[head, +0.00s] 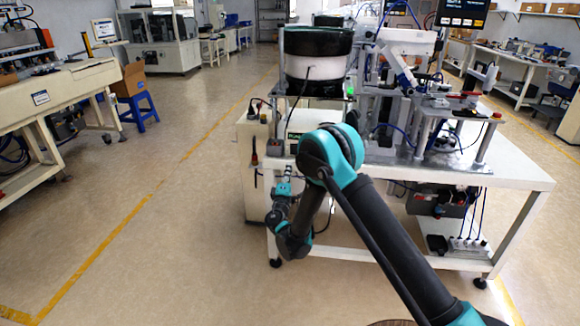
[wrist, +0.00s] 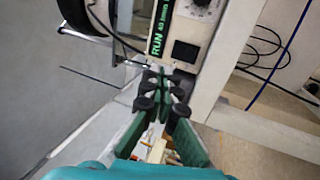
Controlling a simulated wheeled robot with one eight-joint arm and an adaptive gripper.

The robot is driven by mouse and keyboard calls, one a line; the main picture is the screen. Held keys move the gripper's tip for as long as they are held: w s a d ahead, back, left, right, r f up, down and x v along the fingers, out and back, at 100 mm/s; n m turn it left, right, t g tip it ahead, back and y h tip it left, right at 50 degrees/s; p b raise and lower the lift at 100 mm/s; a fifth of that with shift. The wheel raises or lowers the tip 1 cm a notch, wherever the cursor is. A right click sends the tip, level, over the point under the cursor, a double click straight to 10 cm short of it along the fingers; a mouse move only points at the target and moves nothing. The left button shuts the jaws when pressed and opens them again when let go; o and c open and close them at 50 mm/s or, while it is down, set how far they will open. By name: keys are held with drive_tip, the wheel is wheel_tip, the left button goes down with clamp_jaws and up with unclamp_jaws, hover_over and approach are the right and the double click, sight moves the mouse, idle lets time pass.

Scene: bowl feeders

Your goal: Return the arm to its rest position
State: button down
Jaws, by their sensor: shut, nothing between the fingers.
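My arm (head: 380,230), black with teal joints, rises from the bottom right in the head view and bends at a high elbow. It then drops to a low wrist (head: 290,240) in front of the white table's left end. The fingers are too small to make out there. In the wrist view my gripper (wrist: 164,84) has its green-padded fingers closed together at the tips, with nothing between them. Beyond the tips is a controller box (wrist: 188,25) with a dial, a black switch and a green RUN label.
A bowl feeder (head: 318,62) and a metal fixture (head: 430,120) stand on the white table (head: 505,165). A red button (head: 497,116) is near its right edge. Cables (wrist: 265,50) hang beside the controller in the wrist view. The floor (head: 150,240) at left is clear.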

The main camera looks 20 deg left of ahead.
idle(0.5)
drive_tip(key=w+d+r+m+g+h, duration=0.2)
drive_tip(key=w+d+m+h, duration=0.1)
drive_tip(key=d, duration=0.7)
drive_tip(key=w+d+r+m+g+h, duration=0.1)
drive_tip(key=w+d+r+m+h, duration=0.15)
drive_tip(key=d, duration=0.65)
drive_tip(key=w+d+r+m+g+h, duration=0.2)
drive_tip(key=d+m+h, duration=0.15)
drive_tip(key=d, duration=0.65)
drive_tip(key=s+d+m+g+h, duration=0.1)
drive_tip(key=s+d+m+g, duration=0.25)
drive_tip(key=d, duration=0.85)
drive_tip(key=s+d+f+m+g+y, duration=0.15)
drive_tip(key=s+d+m+g, duration=0.3)
drive_tip(key=s+d, duration=0.95)
drive_tip(key=s+f+m+g+y, duration=0.1)
drive_tip(key=s+f+y, duration=0.1)
drive_tip(key=s, duration=0.8)
drive_tip(key=s+d+f+m+g+y, duration=0.1)
drive_tip(key=s+f, duration=0.3)
drive_tip(key=s, duration=0.5)
drive_tip(key=shift+s+m+g+y, duration=0.35)
drive_tip(key=shift+s+m+g, duration=0.05)
drive_tip(key=shift+m+g, duration=0.4)
